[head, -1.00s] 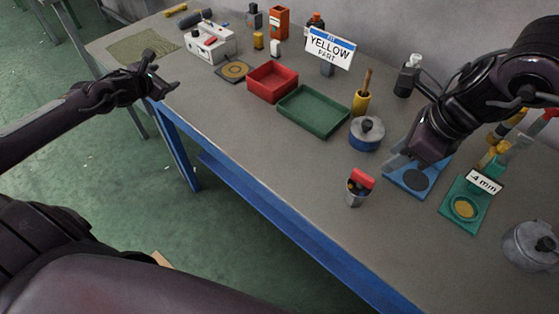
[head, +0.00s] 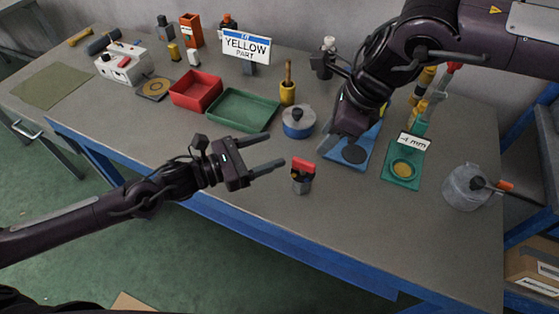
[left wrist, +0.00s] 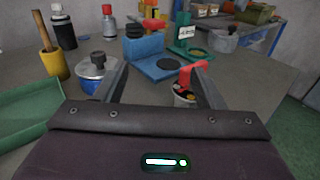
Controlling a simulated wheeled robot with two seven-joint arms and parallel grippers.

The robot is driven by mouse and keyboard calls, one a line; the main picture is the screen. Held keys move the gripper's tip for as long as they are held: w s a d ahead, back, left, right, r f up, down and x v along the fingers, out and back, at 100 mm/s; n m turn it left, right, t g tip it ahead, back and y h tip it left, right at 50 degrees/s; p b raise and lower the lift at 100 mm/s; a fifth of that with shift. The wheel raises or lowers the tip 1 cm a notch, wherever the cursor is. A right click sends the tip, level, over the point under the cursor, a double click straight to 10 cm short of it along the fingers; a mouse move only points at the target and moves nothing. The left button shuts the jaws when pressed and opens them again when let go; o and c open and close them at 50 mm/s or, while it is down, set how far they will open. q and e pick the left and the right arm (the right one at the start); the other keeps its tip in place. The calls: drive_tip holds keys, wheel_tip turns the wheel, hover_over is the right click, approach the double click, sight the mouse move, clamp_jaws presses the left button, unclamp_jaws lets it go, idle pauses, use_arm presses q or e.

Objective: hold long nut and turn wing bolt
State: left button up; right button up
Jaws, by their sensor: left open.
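The red wing bolt (head: 303,165) sits on top of the short, upright metallic long nut (head: 301,184), on the bench near its front edge. My left gripper (head: 281,150) is open and empty, just left of them in the head view. In the left wrist view the red wing bolt (left wrist: 194,76) and the nut (left wrist: 183,97) show by the right-hand finger, which partly covers them. My right gripper (head: 338,145) hangs over the left side of the blue stand (head: 361,158); its finger gap is not clear.
A blue-and-silver pot (head: 299,126) stands behind the nut. A green tray (head: 241,110) and a red tray (head: 196,92) lie further left. A green gauge stand (head: 402,172) and a grey pot (head: 465,188) are at right. The bench front around the nut is clear.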

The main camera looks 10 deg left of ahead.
use_arm(q)
drive_tip(key=s+d+g+h, duration=0.1)
drive_tip(key=s+d, duration=0.2)
drive_tip(key=d, duration=0.1)
approach(309, 175)
drive_tip(key=shift+m+g, duration=0.4)
drive_tip(key=w+d+f, duration=0.2)
drive_tip(key=shift+w+d, duration=0.2)
drive_tip(key=shift+w, duration=0.15)
drive_tip(key=x, duration=0.7)
drive_tip(key=shift+w+d+r, duration=0.1)
drive_tip(key=shift+r, duration=0.15)
